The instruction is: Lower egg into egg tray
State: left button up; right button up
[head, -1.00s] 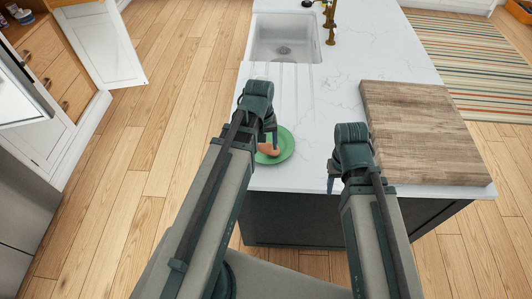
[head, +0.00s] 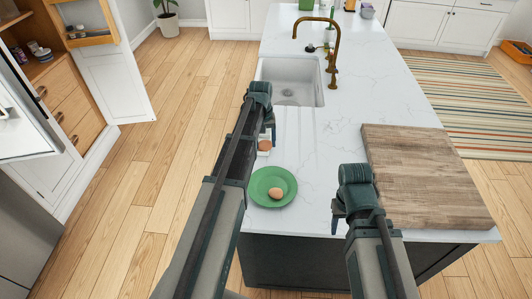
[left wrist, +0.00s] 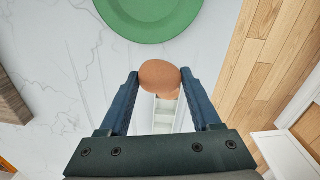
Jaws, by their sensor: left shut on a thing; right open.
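My left gripper (head: 267,137) is over the white counter beyond the green plate (head: 257,186). It is shut on a brown egg (left wrist: 159,73), held between the fingertips in the left wrist view. A small white thing (head: 263,153), likely the egg tray, shows under the held egg in the head view. In the left wrist view it is partly hidden by the egg, and whether they touch cannot be told. Another brown egg (head: 275,193) lies on the plate. My right gripper (head: 338,214) is open and empty near the counter's front edge.
A wooden board (head: 420,175) lies on the right of the counter. A sink (head: 290,80) and a brass faucet (head: 334,45) are further back. The counter between the plate and the board is clear.

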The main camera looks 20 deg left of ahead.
pick_arm(q)
jog(key=w+a+f+b, duration=0.1)
jog(key=w+a, duration=0.1)
jog(key=w, duration=0.4)
jog(key=w+a+f+b, duration=0.1)
jog(key=w+a+f, duration=0.1)
jog(key=w, duration=0.4)
jog(key=shift+w+a+b, duration=0.25)
jog(key=shift+a+b, duration=0.1)
jog(key=shift+a, duration=0.45)
jog(key=shift+f+b, duration=1.05)
jog(key=shift+b, duration=0.05)
jog(key=shift+f+b, duration=1.6)
dwell(0.5)
jog(key=o, duration=0.9)
jog(key=shift+c, duration=0.2)
jog(key=shift+r, duration=0.1)
notch_tip(320, 180, up, 14)
jog(key=p, duration=1.4)
jog(key=shift+s+a, duration=0.15)
jog(key=shift+a, duration=0.2)
